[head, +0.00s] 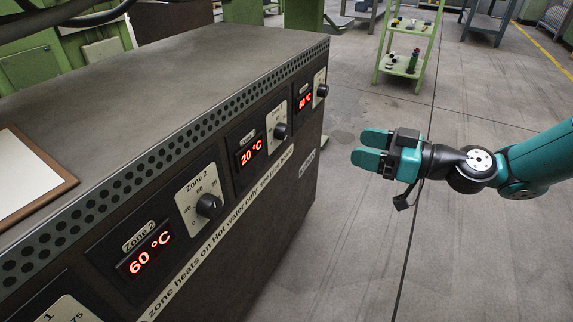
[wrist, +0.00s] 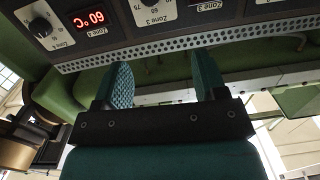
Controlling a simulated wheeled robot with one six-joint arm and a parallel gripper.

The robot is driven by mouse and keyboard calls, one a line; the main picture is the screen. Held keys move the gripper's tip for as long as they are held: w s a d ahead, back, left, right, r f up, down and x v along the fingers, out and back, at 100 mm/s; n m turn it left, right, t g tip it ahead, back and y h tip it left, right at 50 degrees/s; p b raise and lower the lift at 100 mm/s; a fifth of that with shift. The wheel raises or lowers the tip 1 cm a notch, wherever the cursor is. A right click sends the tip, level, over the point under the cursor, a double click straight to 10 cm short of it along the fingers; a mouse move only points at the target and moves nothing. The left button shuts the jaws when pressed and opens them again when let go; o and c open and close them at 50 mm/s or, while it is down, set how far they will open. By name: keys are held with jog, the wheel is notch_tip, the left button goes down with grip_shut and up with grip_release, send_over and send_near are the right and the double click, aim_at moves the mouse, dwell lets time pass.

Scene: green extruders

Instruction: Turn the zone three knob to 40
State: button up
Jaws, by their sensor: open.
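The zone three knob (head: 280,131) is a black knob on a pale dial plate, right of a red display (head: 250,153) reading 20 °C. Its small lettering is hard to read in the head view. In the wrist view, which is upside down, the knob (wrist: 149,2) is cut by the top edge. My gripper (head: 364,148) is off the panel's right end, to the right of the knob and touching nothing. Its two teal fingers are apart and empty, and they also show in the wrist view (wrist: 165,75).
The dark heater cabinet (head: 170,62) fills the left. Zone 2 has a knob (head: 208,205) and a 60 °C display (head: 150,250). Another knob (head: 323,91) sits at the far end. A green shelf trolley (head: 408,45) stands behind. The floor around my gripper is clear.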

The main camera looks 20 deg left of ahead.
aim_at(287, 134)
jog(key=shift+y, duration=0.3)
jog(key=a+f+b, duration=0.1)
jog(key=a, duration=0.4)
jog(key=w+a+f, duration=0.1)
jog(key=a, duration=0.5)
jog(key=w+a+f+b, duration=0.1)
jog(key=a, duration=0.5)
jog(key=shift+w+a+b, duration=0.1)
jog(key=shift+a+b, duration=0.15)
jog(key=shift+b, duration=0.1)
jog(key=shift+c, duration=0.2)
jog(key=c, duration=0.9)
